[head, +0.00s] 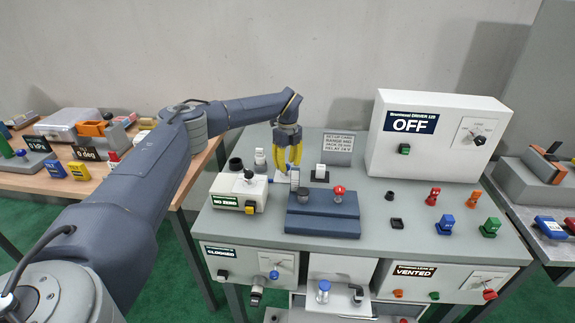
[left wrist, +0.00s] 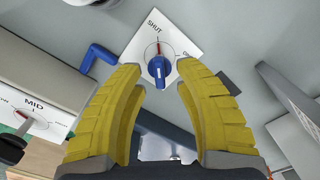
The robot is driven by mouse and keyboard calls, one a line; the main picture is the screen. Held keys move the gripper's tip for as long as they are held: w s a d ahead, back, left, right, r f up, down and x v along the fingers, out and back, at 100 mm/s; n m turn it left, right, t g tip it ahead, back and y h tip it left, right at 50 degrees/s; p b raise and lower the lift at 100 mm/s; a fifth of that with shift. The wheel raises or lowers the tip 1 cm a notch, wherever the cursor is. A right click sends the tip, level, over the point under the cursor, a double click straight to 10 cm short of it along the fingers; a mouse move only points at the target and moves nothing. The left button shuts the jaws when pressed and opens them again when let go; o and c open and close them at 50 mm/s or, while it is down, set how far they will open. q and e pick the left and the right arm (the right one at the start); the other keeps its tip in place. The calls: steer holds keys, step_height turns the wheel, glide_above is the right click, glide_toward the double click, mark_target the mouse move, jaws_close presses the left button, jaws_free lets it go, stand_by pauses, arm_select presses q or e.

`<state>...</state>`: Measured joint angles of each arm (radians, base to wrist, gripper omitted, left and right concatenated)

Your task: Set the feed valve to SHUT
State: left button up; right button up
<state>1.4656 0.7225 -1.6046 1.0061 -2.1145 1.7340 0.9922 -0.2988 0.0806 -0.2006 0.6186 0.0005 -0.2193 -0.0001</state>
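The feed valve is a blue knob (left wrist: 160,70) on a white plate (left wrist: 184,47) marked SHUT, seen in the left wrist view. A red line at the knob runs up toward the word SHUT. I cannot tell whether it is exactly on the mark. My left gripper (head: 288,165) has yellow fingers and points down over the table behind the grey-blue block. In the left wrist view its fingers (left wrist: 160,95) stand apart, with the knob seen between and beyond their tips, and no contact shows. In the head view the gripper mostly hides the valve. My right gripper is not in view.
A white NO ZERO box (head: 225,187) with a black knob stands left of the gripper. A grey-blue block (head: 322,222) with a red-topped knob (head: 338,192) is in front. A blue bent handle (left wrist: 97,58) lies near the plate. A large OFF box (head: 440,155) stands right.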

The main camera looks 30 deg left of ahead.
mark_target(288, 165)
arm_select(q)
step_height(288, 165, up, 12)
steer(key=shift+f, duration=0.2)
stand_by(0.4)
steer(key=shift+d, duration=0.1)
